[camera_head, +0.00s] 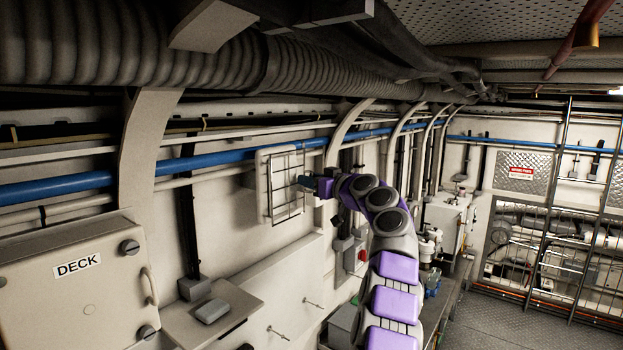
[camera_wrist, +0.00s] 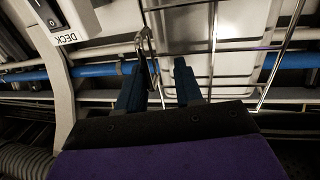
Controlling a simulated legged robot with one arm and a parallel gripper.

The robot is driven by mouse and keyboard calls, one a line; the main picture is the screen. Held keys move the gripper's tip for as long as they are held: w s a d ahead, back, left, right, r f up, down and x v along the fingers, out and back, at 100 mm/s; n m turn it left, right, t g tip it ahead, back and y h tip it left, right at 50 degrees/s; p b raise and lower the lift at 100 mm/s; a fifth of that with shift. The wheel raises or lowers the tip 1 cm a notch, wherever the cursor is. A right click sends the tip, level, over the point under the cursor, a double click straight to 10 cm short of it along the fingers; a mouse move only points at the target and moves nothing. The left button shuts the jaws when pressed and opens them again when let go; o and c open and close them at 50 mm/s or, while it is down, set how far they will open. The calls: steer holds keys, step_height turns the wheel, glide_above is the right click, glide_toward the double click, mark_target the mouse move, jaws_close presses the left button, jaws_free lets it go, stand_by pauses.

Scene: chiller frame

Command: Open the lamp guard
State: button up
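The lamp guard is a wire cage (camera_head: 287,187) over a pale lamp housing (camera_head: 262,180) on the left wall. My gripper (camera_head: 304,183) is at the cage's right edge in the head view. In the wrist view the guard's wires (camera_wrist: 213,45) cross the upper right, in front of the pale lamp. The two dark blue fingers of my gripper (camera_wrist: 160,75) stand apart. A thin metal bar or latch (camera_wrist: 147,45) at the guard's edge runs down close to the left finger, partly between the fingers. Whether it touches a finger is unclear.
A blue pipe (camera_head: 225,157) runs along the wall behind the lamp. A box marked DECK (camera_head: 75,290) and a small shelf (camera_head: 210,312) are at lower left. A large ribbed duct (camera_head: 200,60) hangs overhead. Open floor (camera_head: 490,325) lies at lower right.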

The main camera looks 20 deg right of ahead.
steer(key=shift+w+d+f, duration=0.1)
steer(key=shift+d+f, duration=0.05)
steer(key=shift+d, duration=0.45)
steer(key=shift+w+d+f, duration=0.1)
steer(key=shift+d, duration=0.45)
steer(key=shift+c, duration=0.2)
steer(key=shift+d, duration=0.2)
steer(key=shift+c, duration=0.8)
steer(key=shift+s+a+r, duration=0.15)
steer(key=shift+a, duration=0.4)
steer(key=shift+c, duration=1.4)
steer(key=shift+a, duration=0.4)
jaws_close()
steer(key=shift+d, duration=0.35)
steer(key=shift+f, duration=0.2)
